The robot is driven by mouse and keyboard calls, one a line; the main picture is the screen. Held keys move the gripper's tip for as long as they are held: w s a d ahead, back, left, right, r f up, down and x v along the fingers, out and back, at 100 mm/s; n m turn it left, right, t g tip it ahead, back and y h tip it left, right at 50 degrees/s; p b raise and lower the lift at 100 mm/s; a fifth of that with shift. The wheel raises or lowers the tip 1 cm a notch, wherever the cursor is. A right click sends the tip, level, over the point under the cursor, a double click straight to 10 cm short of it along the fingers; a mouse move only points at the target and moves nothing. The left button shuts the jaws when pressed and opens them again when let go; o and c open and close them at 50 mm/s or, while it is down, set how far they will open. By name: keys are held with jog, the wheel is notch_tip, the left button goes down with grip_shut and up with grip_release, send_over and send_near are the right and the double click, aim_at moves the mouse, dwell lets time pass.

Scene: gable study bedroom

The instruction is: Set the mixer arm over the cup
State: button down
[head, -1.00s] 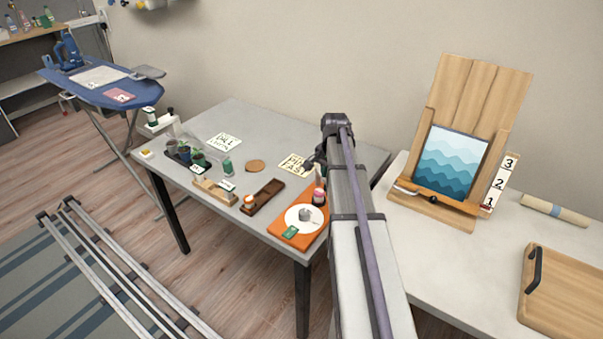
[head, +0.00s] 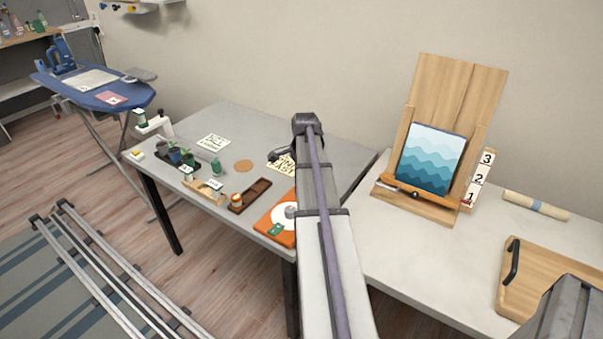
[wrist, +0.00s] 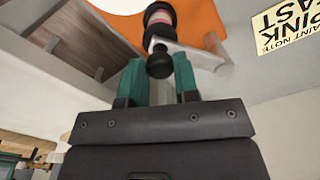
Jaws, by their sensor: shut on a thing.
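In the wrist view my gripper (wrist: 158,75) has its teal fingers closed around a black round knob (wrist: 160,62). A pale bar (wrist: 205,52), apparently the mixer arm, runs from beside the knob to the right. A pink-banded black piece (wrist: 160,17) stands beyond the knob. Below is the orange board (wrist: 210,18), with the edge of a white disc (wrist: 118,4). In the head view the orange board (head: 270,238) and part of the white disc (head: 279,217) show at the table's front right. The cup and my fingertips are hidden behind my arm there.
Left of the board are a dark wooden tray (head: 258,190), a light wooden rack (head: 200,192) and small plants (head: 188,158). A note card (wrist: 288,27) lies behind the board. A second table right holds an easel (head: 415,205) and a cutting board (head: 548,285).

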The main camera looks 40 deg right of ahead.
jog(key=c, duration=0.8)
grip_release()
jog(key=shift+c, duration=0.2)
notch_tip(320, 180, up, 11)
jog(key=p, duration=1.1)
jog(key=shift+f, duration=0.1)
